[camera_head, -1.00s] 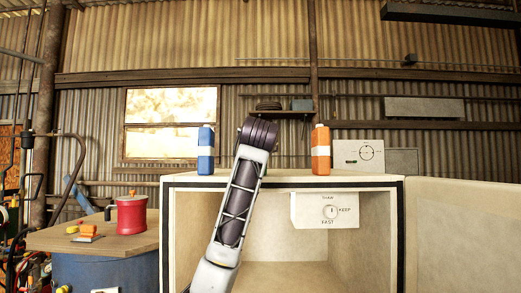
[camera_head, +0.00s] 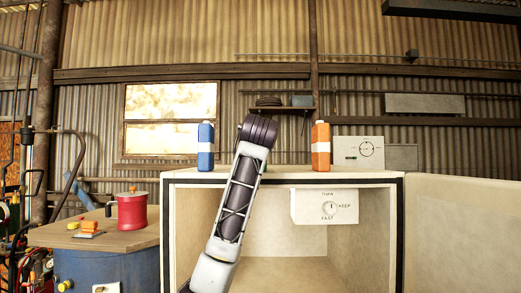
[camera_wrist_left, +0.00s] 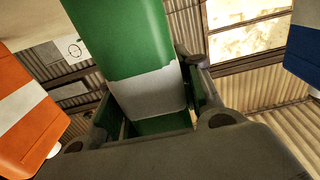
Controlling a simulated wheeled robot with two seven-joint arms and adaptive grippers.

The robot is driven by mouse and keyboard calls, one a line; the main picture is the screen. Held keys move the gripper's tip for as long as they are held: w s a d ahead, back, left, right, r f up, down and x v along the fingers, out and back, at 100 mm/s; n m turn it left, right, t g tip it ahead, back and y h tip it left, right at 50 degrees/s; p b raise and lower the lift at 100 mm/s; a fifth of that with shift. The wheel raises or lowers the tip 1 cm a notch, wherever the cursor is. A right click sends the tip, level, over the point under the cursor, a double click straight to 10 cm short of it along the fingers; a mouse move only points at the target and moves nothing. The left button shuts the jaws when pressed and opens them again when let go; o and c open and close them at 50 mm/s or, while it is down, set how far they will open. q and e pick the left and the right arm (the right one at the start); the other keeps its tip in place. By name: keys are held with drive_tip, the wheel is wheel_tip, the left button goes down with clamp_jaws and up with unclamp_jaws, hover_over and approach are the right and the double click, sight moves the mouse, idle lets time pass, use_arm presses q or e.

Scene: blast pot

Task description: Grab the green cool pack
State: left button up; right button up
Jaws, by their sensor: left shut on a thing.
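The green cool pack (camera_wrist_left: 125,35), with a pale grey band, fills the middle of the left wrist view. My left gripper (camera_wrist_left: 150,100) is shut on it, with a finger on each side of the band. In the head view my left arm rises in front of the white cabinet and hides the gripper and nearly all of the green pack. An orange pack (camera_head: 321,148) and a blue pack (camera_head: 206,147) stand upright on the cabinet top, either side of my arm. Both show partly in the left wrist view, orange (camera_wrist_left: 35,120) at left, blue (camera_wrist_left: 307,50) at right.
The white cabinet (camera_head: 385,177) is open, its door (camera_head: 460,235) swung out to the right. A red pot (camera_head: 132,211) and small orange pieces stand on a round wooden table at left.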

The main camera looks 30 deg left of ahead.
use_arm(q)
clamp_jaws()
drive_tip(key=shift+r, duration=0.2)
drive_tip(key=shift+r+b, duration=0.55)
drive_tip(key=shift+r, duration=4.3)
